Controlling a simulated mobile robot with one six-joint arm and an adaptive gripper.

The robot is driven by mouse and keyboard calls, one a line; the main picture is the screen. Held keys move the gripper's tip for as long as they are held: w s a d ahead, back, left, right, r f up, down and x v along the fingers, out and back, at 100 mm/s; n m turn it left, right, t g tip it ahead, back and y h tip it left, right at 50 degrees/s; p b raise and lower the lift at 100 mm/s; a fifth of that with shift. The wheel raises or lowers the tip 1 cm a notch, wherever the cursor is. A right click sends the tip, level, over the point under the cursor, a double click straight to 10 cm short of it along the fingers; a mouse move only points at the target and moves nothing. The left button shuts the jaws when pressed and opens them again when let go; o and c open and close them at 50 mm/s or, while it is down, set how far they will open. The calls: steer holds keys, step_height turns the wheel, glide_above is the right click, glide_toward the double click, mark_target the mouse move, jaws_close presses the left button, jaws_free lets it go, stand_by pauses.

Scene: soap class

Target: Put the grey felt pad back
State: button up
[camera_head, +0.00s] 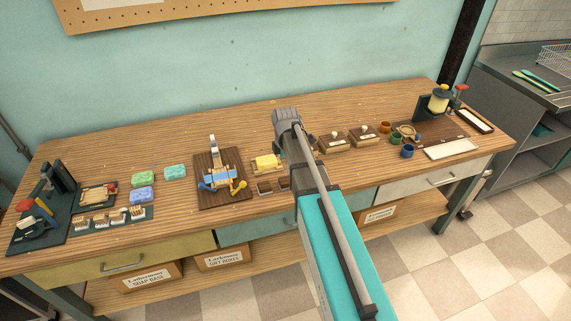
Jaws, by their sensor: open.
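I cannot make out the grey felt pad; it may be hidden behind my arm or too small to tell. My arm reaches from the bottom of the picture to the middle of the long wooden workbench (330,220). Its grey wrist end covers part of the bench there. The fingers of my gripper do not show.
Left are soap blocks (175,172) and a dark green stand (58,178). A wooden board with a tool (218,160) and a yellow block (266,162) stand left of my arm. Right are wooden boxes (334,144), small cups (406,151) and a pale flat tray (452,149).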

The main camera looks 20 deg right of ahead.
steer(key=shift+r+p, duration=1.3)
steer(key=shift+r, duration=0.35)
steer(key=s+a+m, duration=0.2)
steer(key=s+m, duration=0.6)
steer(key=m, duration=0.1)
steer(key=s+a+m, duration=0.3)
steer(key=s+m, duration=0.6)
steer(key=shift+a, duration=0.2)
